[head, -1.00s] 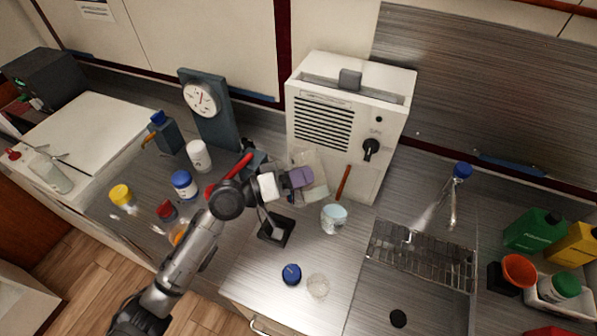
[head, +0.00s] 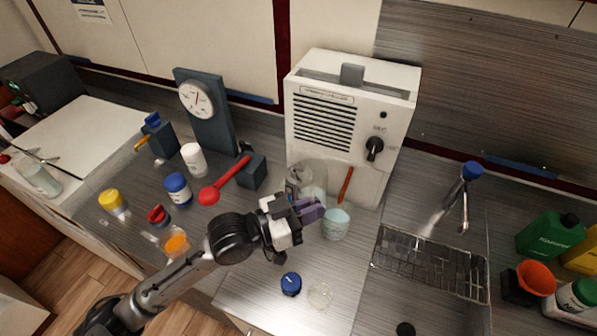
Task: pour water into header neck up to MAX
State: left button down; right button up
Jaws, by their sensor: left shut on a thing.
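My left gripper (head: 318,212) has purple fingers and reaches in from the lower left. It is shut on a small pale blue cup (head: 337,225), which looks upright at or near the counter top. The cup's contents are not clear. A clear rounded vessel (head: 306,172) stands just behind the fingers, in front of the white machine (head: 322,122). The machine has a vent grille, a black knob and a recessed top with a grey block (head: 352,74). I cannot make out a header neck or a MAX mark. My right gripper is not in view.
A sink with a wire rack (head: 430,262) and a blue-topped tap (head: 468,180) lies right. A blue cap (head: 291,283) and a clear disc (head: 320,296) lie in front. Green and orange containers stand far right.

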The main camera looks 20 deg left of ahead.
aim_at(314, 199)
pick_arm(q)
jog(key=shift+s+d+f+m, duration=0.1)
jog(key=shift+f+m, duration=0.15)
jog(key=shift+m, duration=0.15)
jog(key=shift+s+r, duration=0.1)
jog(key=shift+r, duration=0.2)
notch_tip(314, 199, up, 4)
jog(key=p, duration=0.4)
jog(key=shift+r+p, duration=0.2)
jog(key=shift+p, duration=0.15)
jog(key=shift+f, duration=0.2)
